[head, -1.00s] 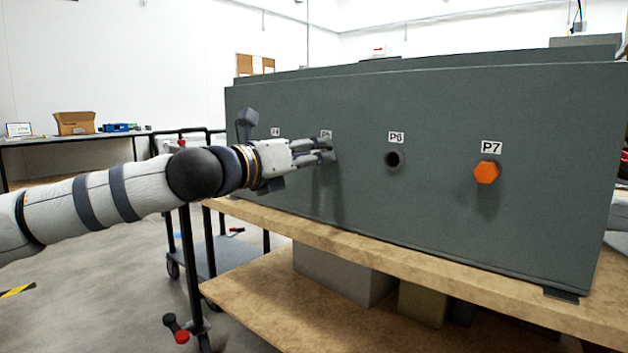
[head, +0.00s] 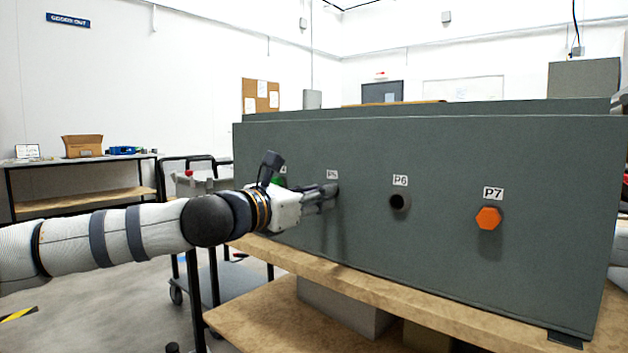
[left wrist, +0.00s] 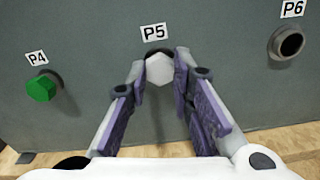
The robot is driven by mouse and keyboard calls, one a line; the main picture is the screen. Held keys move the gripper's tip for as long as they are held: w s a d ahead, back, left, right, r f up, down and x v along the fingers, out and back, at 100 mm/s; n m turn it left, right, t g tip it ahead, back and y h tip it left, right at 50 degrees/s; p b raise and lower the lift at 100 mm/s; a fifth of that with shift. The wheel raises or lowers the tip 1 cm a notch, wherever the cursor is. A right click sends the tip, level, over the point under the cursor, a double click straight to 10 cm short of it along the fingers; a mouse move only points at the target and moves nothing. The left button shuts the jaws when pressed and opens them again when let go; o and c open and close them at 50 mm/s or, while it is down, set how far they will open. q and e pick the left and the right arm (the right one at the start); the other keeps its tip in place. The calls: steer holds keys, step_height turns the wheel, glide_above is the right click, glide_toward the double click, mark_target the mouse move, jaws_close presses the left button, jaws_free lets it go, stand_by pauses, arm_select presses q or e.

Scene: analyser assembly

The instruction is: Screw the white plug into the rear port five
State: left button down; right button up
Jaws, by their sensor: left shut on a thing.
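The white plug (left wrist: 159,69) has a hexagonal head and sits at the port under the P5 label (left wrist: 155,32) in the left wrist view. It covers most of that port's dark ring. How deep it sits cannot be told. My left gripper (left wrist: 162,72) is shut on the plug, one finger on each side of its head. In the head view, my left gripper (head: 330,190) reaches the grey analyser (head: 450,240) just under the P5 label and hides the plug. My right gripper is not in view.
Port P6 (head: 400,202) is an open dark hole to the right. An orange hex plug (head: 488,218) sits at P7. A green hex plug (left wrist: 41,90) sits at P4. The analyser stands on a wooden bench (head: 400,290). A dark cart (head: 200,180) stands behind my left arm.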

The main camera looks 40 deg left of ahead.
arm_select(q)
steer(key=m+p, duration=0.6)
steer(key=m, duration=1)
steer(key=shift+f+p, duration=0.1)
steer(key=shift+p, duration=0.25)
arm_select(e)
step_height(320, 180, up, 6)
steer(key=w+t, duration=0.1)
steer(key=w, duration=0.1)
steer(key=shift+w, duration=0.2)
arm_select(q)
steer(key=c, duration=1.5)
jaws_free()
steer(key=shift+c, duration=0.2)
